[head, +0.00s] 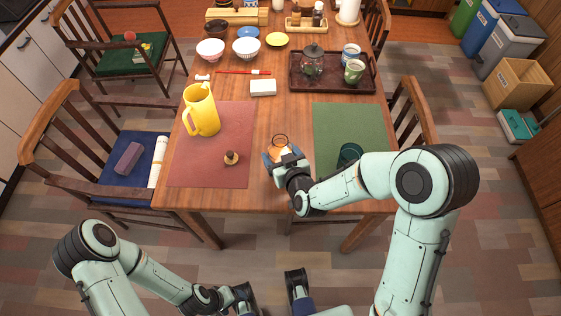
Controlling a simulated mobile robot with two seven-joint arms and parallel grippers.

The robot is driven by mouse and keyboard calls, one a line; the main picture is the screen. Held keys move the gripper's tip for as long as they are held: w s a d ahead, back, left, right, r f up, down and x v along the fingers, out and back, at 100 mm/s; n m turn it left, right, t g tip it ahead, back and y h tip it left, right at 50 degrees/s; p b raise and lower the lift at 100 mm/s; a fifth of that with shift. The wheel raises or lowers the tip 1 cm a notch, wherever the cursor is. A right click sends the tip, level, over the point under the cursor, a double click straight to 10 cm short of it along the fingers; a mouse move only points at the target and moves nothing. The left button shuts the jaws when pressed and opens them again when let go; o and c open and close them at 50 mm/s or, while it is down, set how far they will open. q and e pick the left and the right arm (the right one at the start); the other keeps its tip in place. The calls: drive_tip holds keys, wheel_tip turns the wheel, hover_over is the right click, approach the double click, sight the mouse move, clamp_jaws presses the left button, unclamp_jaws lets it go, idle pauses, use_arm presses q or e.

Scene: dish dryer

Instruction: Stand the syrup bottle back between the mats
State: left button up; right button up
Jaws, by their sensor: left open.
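A clear vessel with amber contents, seemingly the syrup bottle (280,143), is in the strip between the red mat (207,172) and the green mat (345,121). Its round rim shows at the top and it looks about upright; my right gripper hides its lower part. My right gripper (283,157) is at its near side with the fingers by it. I cannot tell whether they grip it or whether its base touches the table. My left gripper (246,297) is open, low in front of the table and away from the objects.
A yellow pitcher (201,110) and a small brown object (231,157) stand on the red mat. A dark teal glass (349,153) is on the green mat, close to my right forearm. A white box (263,88) and a tray (300,84) with teapot and cups lie behind.

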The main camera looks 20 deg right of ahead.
drive_tip(key=shift+f+b, duration=0.3)
drive_tip(key=shift+f, duration=1.45)
drive_tip(key=shift+f, duration=0.15)
drive_tip(key=o, duration=1.3)
